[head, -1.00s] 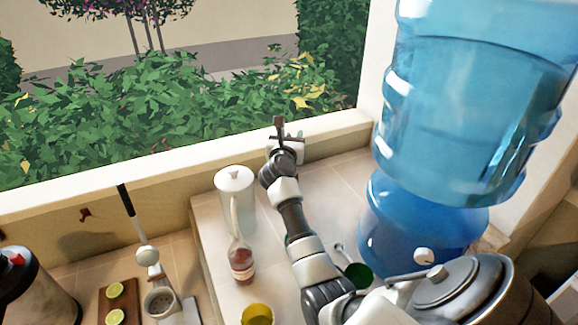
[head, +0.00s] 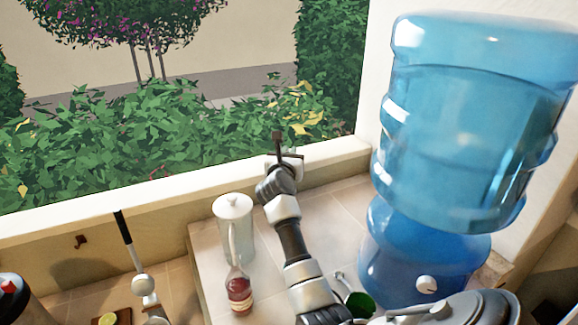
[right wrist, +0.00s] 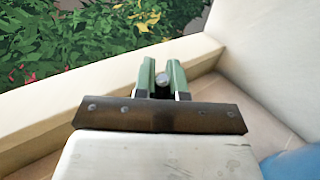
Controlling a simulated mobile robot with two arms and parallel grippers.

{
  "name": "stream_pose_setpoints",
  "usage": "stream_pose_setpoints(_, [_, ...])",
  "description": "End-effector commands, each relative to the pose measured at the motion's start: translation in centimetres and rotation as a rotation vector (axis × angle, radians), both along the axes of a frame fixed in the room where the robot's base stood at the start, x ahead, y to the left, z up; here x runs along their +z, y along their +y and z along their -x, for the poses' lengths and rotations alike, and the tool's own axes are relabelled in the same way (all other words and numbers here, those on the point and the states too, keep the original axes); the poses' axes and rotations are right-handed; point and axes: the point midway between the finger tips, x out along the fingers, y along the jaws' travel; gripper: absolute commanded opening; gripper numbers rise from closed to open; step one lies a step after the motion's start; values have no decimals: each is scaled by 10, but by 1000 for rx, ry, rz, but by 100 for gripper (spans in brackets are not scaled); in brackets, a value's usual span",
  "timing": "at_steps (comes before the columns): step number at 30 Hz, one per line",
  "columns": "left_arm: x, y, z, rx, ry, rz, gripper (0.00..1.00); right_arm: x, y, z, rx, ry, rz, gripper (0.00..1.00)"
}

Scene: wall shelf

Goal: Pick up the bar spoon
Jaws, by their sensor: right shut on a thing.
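My right gripper (head: 286,158) is at the far end of my arm, by the window sill, above the tiled counter. In the right wrist view its two green fingers (right wrist: 162,76) are shut on a small grey, round-ended thing (right wrist: 162,79). This looks like an end of the bar spoon; the rest of it is hidden behind the gripper. In the head view the fingers and the held thing are too small and covered to make out. My left gripper is not in view.
A lidded pitcher (head: 234,210) and a red bottle (head: 238,291) stand left of my right arm. A large blue water jug (head: 470,125) stands to its right. A green cup (head: 360,304) is close beside the arm. A black-handled tool (head: 124,229) stands at left.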

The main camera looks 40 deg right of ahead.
Motion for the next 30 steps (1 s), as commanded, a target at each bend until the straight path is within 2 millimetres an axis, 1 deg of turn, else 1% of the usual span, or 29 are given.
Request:
stream_pose_setpoints(1, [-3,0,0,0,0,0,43,10,0,0,0,-8,2,0])
stream_pose_setpoints(7, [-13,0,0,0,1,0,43,50,0,0,1,-8,1,0])
stream_pose_setpoints(12, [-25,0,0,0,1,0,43,84,0,0,0,-8,2,0])
stream_pose_setpoints(18, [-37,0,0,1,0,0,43,120,0,0,0,-6,0,0])
stream_pose_setpoints(21, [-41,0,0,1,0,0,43,133,0,-1,1,-4,1,0])
stream_pose_setpoints(24, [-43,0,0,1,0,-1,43,142,0,-1,1,-2,0,0])
stream_pose_setpoints(30, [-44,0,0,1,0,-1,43,149,0,0,1,-1,1,0])
